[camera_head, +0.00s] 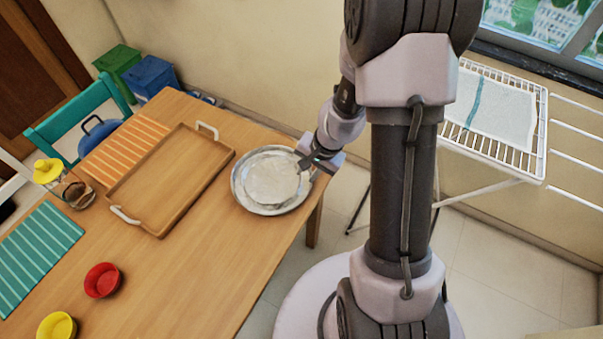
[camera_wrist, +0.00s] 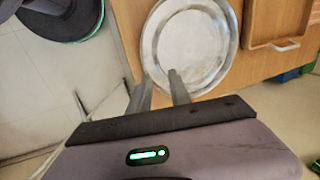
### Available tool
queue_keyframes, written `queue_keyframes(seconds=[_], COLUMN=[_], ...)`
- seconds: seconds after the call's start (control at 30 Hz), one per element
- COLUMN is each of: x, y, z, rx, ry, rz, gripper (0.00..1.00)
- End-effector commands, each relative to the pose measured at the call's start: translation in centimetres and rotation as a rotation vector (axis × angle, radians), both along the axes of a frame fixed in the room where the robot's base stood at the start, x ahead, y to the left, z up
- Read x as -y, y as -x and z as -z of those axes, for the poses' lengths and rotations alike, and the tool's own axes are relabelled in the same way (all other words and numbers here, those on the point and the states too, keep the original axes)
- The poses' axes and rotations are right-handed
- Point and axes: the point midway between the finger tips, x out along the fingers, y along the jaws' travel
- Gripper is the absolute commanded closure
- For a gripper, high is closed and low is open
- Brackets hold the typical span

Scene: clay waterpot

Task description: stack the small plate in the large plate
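The large plate (camera_head: 237,196) is round and silvery, lying on the wooden table near its right end. It also shows in the wrist view (camera_wrist: 152,38). A smaller, paler disc, which looks like the small plate (camera_head: 270,183), lies flat inside the large plate's rim. In the wrist view the small plate (camera_wrist: 193,42) is hard to tell from the large plate's centre. My gripper (camera_head: 308,163) is at the right edge of the plates. In the wrist view my gripper (camera_wrist: 160,76) has its fingers apart, the right finger over the plate's edge and the left one beside it.
A wooden tray (camera_head: 170,180) with white handles lies left of the plates. Red (camera_head: 102,280) and yellow (camera_head: 57,326) bowls stand near the front left. A drying rack (camera_head: 490,130) stands right of the table. The table's front middle is clear.

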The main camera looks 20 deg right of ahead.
Motion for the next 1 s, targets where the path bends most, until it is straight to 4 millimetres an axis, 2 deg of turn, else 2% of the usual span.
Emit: queue_keyframes(seconds=[0.03,0.2,0.27,0.37,0.4,0.43,0.5,0.6,0.7,0.8,1.0], x=[0.2,0.3,-0.6,-3.8,-5.5,-6.7,-9.2,-11.2,-11.8,-11.8,-11.7], y=[0.2,0.5,0.2,0.5,1.4,2.3,5.3,10.2,13.9,15.7,16.1], z=[-1.4,-3.3,-5.4,-12.3,-15.6,-17.9,-22.4,-26.7,-28.5,-29.2,-29.3], rx=[0.0,0.008,0.037,0.123,0.161,0.188,0.243,0.305,0.347,0.365,0.368], ry=[0.001,0.001,0.003,0.011,0.019,0.027,0.055,0.11,0.159,0.185,0.193], rz=[0.001,-0.008,-0.036,-0.137,-0.189,-0.227,-0.309,-0.393,-0.435,-0.447,-0.448], gripper=[0.76,0.76,0.76,0.76,0.76,0.76,0.76,0.76,0.76,0.76,0.76])
